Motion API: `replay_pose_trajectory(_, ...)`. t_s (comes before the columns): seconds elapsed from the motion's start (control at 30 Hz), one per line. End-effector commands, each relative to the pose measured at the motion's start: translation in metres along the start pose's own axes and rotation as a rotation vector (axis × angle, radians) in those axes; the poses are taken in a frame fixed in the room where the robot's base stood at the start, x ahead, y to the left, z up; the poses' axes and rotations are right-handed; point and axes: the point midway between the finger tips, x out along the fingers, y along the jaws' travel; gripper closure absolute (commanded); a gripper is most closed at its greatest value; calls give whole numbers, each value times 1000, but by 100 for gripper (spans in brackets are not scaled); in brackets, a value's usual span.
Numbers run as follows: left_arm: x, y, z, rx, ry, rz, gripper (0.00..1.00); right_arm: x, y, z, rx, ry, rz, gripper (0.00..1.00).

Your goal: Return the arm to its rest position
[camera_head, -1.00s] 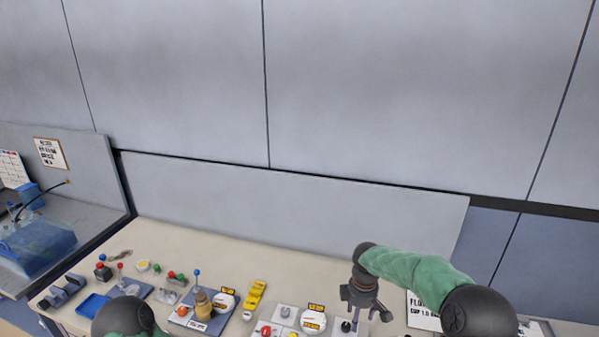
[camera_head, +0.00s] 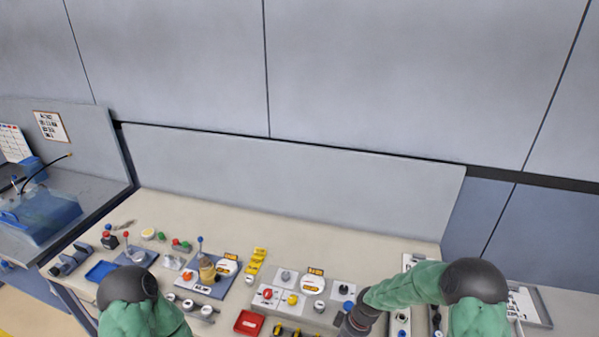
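My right arm, in a green sleeve with black joints, comes in at the lower right of the head view. Its forearm reaches left and down over the bench (camera_head: 330,242), to a dark wrist near the bottom edge. The fingers of my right gripper are not visible. My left arm shows only a black joint and green sleeve at the lower left. My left gripper is out of the picture.
A control panel (camera_head: 262,306) with a red and a yellow button stands left of my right wrist. A red tray (camera_head: 249,322) and a blue tray (camera_head: 101,271) lie on the bench. A blue basin (camera_head: 45,215) is far left.

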Motion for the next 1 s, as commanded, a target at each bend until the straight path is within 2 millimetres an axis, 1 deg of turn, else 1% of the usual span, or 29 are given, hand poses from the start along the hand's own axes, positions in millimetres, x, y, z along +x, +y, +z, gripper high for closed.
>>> replay_pose_trajectory(0.03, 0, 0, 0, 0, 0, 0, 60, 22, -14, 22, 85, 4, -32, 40)
replay_pose_trajectory(0.1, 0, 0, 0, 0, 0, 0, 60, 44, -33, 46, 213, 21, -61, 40)
replay_pose_trajectory(0.2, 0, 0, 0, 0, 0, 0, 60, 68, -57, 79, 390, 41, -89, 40)
replay_pose_trajectory(0.3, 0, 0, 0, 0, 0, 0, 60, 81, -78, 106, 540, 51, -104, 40)
replay_pose_trajectory(0.4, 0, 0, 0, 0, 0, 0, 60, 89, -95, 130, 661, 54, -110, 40)
replay_pose_trajectory(0.6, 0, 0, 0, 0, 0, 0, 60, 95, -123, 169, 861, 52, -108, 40)
replay_pose_trajectory(0.67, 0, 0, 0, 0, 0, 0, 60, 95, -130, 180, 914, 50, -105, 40)
replay_pose_trajectory(0.7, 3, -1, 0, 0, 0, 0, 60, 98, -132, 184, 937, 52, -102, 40)
replay_pose_trajectory(0.73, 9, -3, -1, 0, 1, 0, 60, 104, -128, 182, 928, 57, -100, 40)
replay_pose_trajectory(1.0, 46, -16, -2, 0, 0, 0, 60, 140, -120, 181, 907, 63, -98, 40)
